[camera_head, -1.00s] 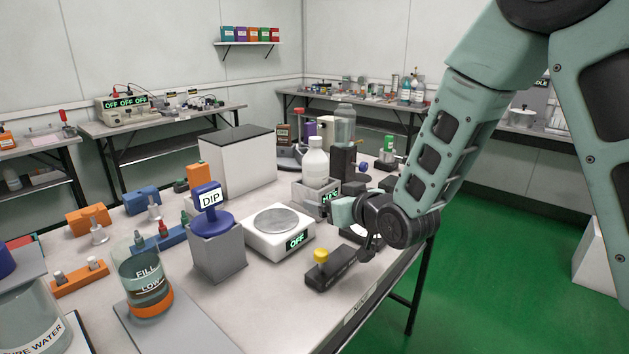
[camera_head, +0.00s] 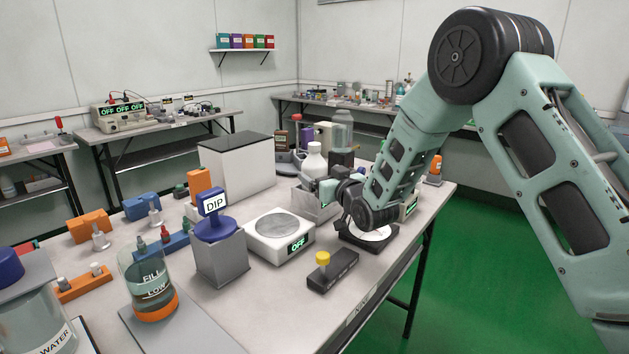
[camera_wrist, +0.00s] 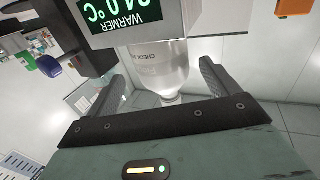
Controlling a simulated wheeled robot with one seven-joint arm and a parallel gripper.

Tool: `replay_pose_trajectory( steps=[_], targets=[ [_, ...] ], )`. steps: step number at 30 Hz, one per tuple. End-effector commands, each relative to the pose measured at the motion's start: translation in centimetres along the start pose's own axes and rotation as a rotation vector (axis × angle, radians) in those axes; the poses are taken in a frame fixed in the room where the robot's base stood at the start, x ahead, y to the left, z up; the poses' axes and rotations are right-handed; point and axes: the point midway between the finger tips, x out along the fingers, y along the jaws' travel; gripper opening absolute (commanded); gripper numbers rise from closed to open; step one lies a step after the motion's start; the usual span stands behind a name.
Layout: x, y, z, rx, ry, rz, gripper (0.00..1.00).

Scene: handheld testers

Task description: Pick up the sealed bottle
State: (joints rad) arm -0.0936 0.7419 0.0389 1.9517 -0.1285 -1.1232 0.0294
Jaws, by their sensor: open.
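A white bottle (camera_head: 314,163) with a white cap stands upright in a light grey box, the warmer (camera_head: 313,204). The wrist view is upside down. There, a pale bottle (camera_wrist: 160,62) with a label starting "CHECK" appears with its neck down, beside the warmer's lit green display (camera_wrist: 118,12). My gripper (camera_head: 318,186) is beside the bottle on its right and near side. In the wrist view my gripper (camera_wrist: 165,75) is open, with a dark finger on each side of the bottle's shoulder and neck. I cannot tell whether either finger touches it.
A white scale (camera_head: 279,237) reading OFF is close on the left. A black block with a yellow knob (camera_head: 323,259) lies in front. A clear bottle (camera_head: 342,128) stands behind the warmer. A tall white box (camera_head: 237,168) is at the back left.

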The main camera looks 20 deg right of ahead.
Motion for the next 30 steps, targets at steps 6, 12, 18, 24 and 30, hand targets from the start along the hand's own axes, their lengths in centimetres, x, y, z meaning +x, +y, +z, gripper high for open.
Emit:
replay_pose_trajectory(
  steps=[6, 12, 18, 24, 30],
  targets=[
    [1.5, -0.1, 0.0, 0.000, 0.000, -0.001, 0.87],
    [4.4, -0.4, -0.2, 0.000, 0.001, 0.000, 0.87],
    [5.9, -0.3, -0.2, 0.001, 0.000, 0.001, 0.87],
    [6.0, -0.3, -0.2, 0.000, -0.001, 0.000, 0.87],
    [6.0, -0.4, -0.2, 0.000, -0.001, 0.000, 0.34]
  ],
)
